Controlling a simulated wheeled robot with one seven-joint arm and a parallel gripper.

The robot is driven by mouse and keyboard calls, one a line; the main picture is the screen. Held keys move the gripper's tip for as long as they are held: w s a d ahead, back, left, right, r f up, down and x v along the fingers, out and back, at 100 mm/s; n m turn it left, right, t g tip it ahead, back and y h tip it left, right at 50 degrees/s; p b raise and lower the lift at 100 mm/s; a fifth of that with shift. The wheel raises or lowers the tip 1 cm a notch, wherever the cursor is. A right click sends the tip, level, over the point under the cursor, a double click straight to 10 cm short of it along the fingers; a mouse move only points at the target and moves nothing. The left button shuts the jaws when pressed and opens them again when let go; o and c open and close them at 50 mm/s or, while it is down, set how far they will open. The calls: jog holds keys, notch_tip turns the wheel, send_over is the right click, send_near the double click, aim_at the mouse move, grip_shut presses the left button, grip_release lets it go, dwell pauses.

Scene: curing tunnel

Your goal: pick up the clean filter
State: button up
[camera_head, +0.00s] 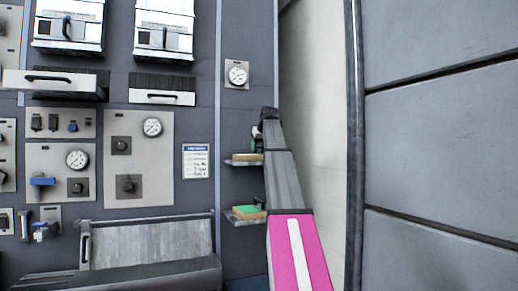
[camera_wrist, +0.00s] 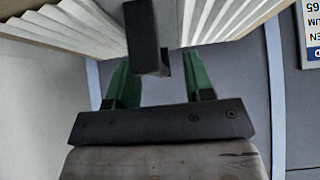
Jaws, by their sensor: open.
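A filter with white pleats (camera_wrist: 82,32) and a pale frame fills the top of the wrist view. A dark block-like handle (camera_wrist: 147,40) stands out in front of it. My gripper (camera_wrist: 158,75) has green fingers, one on each side of the handle, apart and open; I cannot tell whether either touches it. In the head view, my gripper (camera_head: 256,138) is just above the upper small shelf (camera_head: 238,163), partly hidden by my arm. A pale, thin-edged piece (camera_head: 247,157) lies on that shelf, probably this filter.
A lower shelf (camera_head: 236,219) holds a green-topped piece (camera_head: 249,211). A gauge (camera_head: 237,74) is on the wall above, and a label (camera_head: 196,161) is to the left. A grey trough (camera_head: 150,272) stands lower left. A large grey panelled surface (camera_head: 440,130) stands right.

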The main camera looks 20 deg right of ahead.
grip_shut()
jog(key=shift+r, duration=2.5)
jog(key=shift+r, duration=1.25)
